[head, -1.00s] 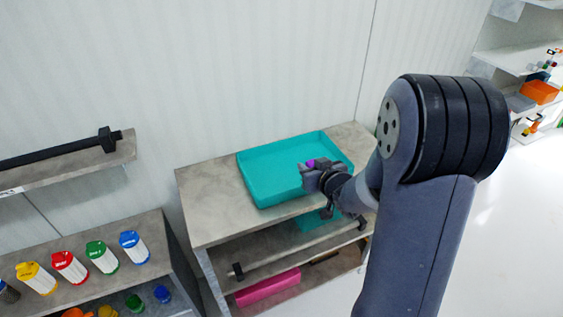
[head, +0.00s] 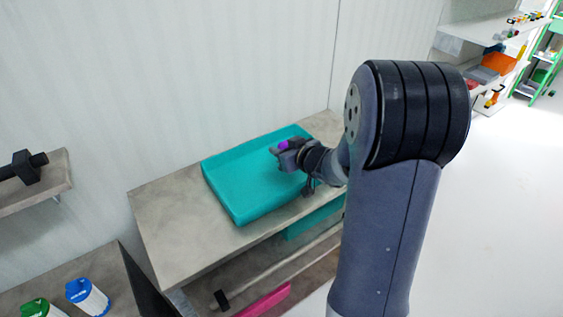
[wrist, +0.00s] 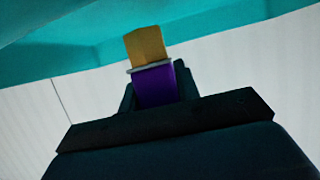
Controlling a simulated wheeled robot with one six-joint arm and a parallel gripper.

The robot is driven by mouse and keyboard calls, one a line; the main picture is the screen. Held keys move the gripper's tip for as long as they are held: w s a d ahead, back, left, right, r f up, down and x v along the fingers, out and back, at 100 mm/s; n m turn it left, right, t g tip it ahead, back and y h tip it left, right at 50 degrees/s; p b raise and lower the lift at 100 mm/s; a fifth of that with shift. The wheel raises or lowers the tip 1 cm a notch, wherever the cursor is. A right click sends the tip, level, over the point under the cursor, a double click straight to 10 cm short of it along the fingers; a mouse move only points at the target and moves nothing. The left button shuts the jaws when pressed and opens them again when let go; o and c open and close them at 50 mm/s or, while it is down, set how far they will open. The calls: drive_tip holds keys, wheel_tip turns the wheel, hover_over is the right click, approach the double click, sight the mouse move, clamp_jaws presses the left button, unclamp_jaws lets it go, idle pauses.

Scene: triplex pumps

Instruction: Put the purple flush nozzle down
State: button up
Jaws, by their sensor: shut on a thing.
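The purple flush nozzle (head: 284,145) is held in my gripper (head: 278,150), with only a small purple patch showing in the head view. In the wrist view the nozzle (wrist: 154,87) shows a purple body, a pale collar and a brass-coloured end pointing up in the picture. My gripper (wrist: 156,98) is shut on the purple body there. In the head view the gripper appears over the right part of a teal tray (head: 232,207). The height between nozzle and tray cannot be told.
The tray lies on a grey stone-like shelf top (head: 160,215). A lower shelf holds a pink item (head: 262,302). A blue-capped bottle (head: 88,296) and a green-capped one (head: 38,309) stand at lower left. White wall panels rise behind; open floor lies right.

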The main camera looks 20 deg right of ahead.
drive_tip(key=shift+f+b, duration=0.5)
drive_tip(key=shift+f, duration=1.15)
drive_tip(key=shift+f, duration=0.2)
drive_tip(key=o, duration=1.1)
drive_tip(key=shift+c, duration=0.2)
drive_tip(key=shift+s+d+r, duration=0.1)
drive_tip(key=shift+s+r, duration=0.15)
drive_tip(key=shift+r, duration=0.15)
drive_tip(key=p+v, duration=0.2)
drive_tip(key=v, duration=0.8)
drive_tip(key=shift+s+d+r, duration=0.15)
drive_tip(key=shift+s+r, duration=0.1)
drive_tip(key=shift+s, duration=0.4)
